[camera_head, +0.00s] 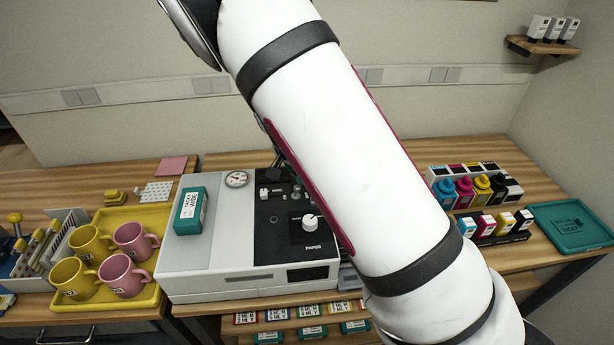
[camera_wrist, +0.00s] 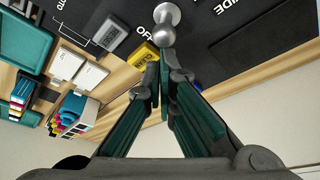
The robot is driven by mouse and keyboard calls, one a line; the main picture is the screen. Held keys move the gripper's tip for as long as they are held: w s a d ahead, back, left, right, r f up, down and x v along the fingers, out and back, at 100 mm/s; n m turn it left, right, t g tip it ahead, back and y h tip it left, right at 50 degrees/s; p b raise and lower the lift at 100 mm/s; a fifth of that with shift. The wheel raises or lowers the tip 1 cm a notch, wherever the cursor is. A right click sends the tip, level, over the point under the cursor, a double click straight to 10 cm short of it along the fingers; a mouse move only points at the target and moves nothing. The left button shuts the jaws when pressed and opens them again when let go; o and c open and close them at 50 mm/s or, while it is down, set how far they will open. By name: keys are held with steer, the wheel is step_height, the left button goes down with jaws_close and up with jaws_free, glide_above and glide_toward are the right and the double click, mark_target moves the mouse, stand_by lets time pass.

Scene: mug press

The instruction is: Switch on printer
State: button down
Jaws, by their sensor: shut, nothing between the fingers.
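The printer (camera_head: 215,245) is a light grey box with a dark control panel (camera_head: 278,240), a white dial (camera_head: 310,222) and a round gauge on top. My arm covers its right part. In the wrist view the dark panel (camera_wrist: 215,50) carries a silver lever with a rounded end (camera_wrist: 165,20). The word OFF is printed to the lower left of it. My gripper (camera_wrist: 163,65) is shut and empty, its teal-padded fingertips just below the lever. I cannot tell whether they touch it.
A yellow block (camera_wrist: 146,56) and a grey display (camera_wrist: 112,40) sit left of the lever in the wrist view. A teal box (camera_head: 190,211) lies on the printer. Mugs stand on a yellow tray (camera_head: 150,297) at left. Ink bottles (camera_head: 482,187) and a teal tray (camera_head: 572,228) are at right.

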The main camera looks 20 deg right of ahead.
steer(key=shift+a+r+h+p, duration=0.1)
steer(key=shift+a+h+p, duration=0.35)
steer(key=shift+h, duration=0.55)
steer(key=shift+w+a+r, duration=0.1)
steer(key=shift+r, duration=0.05)
steer(key=shift+r, duration=0.7)
steer(key=d, duration=0.1)
steer(key=w+d, duration=0.2)
steer(key=shift+w+r, duration=0.1)
steer(key=shift+r, duration=0.2)
steer(key=b+v, duration=0.1)
steer(key=v, duration=0.9)
steer(key=shift+w+a, duration=0.25)
steer(key=shift+a, duration=0.15)
steer(key=shift+f, duration=0.15)
